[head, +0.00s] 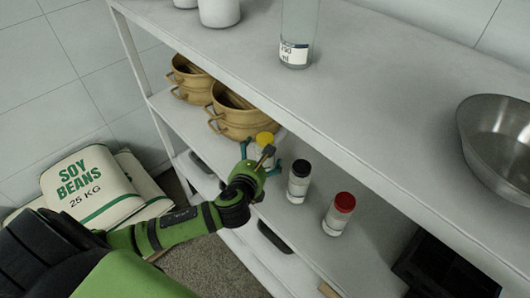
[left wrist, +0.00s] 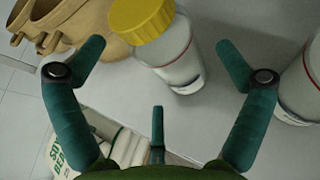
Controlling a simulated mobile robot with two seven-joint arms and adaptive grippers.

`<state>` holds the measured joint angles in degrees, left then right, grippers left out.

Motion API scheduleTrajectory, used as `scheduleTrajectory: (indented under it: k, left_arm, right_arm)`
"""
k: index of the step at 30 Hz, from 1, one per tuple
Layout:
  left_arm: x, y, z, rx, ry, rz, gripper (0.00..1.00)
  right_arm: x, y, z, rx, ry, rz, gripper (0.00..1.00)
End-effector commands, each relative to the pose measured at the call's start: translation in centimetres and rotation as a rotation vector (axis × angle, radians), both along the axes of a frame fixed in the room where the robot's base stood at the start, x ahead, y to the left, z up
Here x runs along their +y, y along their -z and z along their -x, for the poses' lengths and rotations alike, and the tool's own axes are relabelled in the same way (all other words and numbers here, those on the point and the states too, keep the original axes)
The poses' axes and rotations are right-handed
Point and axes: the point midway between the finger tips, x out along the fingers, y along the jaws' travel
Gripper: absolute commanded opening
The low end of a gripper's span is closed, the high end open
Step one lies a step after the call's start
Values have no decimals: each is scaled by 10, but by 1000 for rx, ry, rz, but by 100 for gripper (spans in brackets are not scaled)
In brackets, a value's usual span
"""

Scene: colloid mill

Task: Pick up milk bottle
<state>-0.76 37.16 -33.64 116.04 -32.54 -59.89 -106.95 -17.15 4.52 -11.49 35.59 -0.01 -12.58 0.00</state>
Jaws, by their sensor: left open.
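A white bottle with a yellow cap (head: 265,138) stands on the middle shelf, partly hidden by my left gripper (head: 262,165). In the left wrist view this bottle (left wrist: 183,60) is upright between the spread teal fingers of my left gripper (left wrist: 160,56), with gaps on both sides. The left gripper is open and empty. A black-capped bottle (head: 299,182) and a red-capped bottle (head: 338,215) stand to the right on the same shelf. No label that I can read says which one is milk. My right gripper is not in view.
Tan pots (head: 236,112) stand behind and left of the yellow-capped bottle. The upper shelf (head: 370,95) overhangs and carries a clear bottle (head: 298,35) and a metal bowl (head: 497,145). Soy bean sacks (head: 90,190) lie at lower left.

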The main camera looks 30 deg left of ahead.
Motion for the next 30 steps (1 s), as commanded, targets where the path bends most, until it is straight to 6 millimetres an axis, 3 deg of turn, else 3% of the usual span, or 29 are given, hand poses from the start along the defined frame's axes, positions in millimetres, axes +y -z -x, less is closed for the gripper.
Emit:
scheduleTrajectory:
  k: [5,13,18,30]
  left_arm:
    - [4,6,-15,1,-1,1,100]
    - [4,8,-17,0,0,2,100]
    - [4,8,-17,1,-1,2,32]
    - [5,1,-17,-2,-2,1,31]
  right_arm:
    - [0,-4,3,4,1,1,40]
    - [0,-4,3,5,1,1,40]
    - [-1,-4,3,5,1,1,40]
    - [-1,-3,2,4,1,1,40]
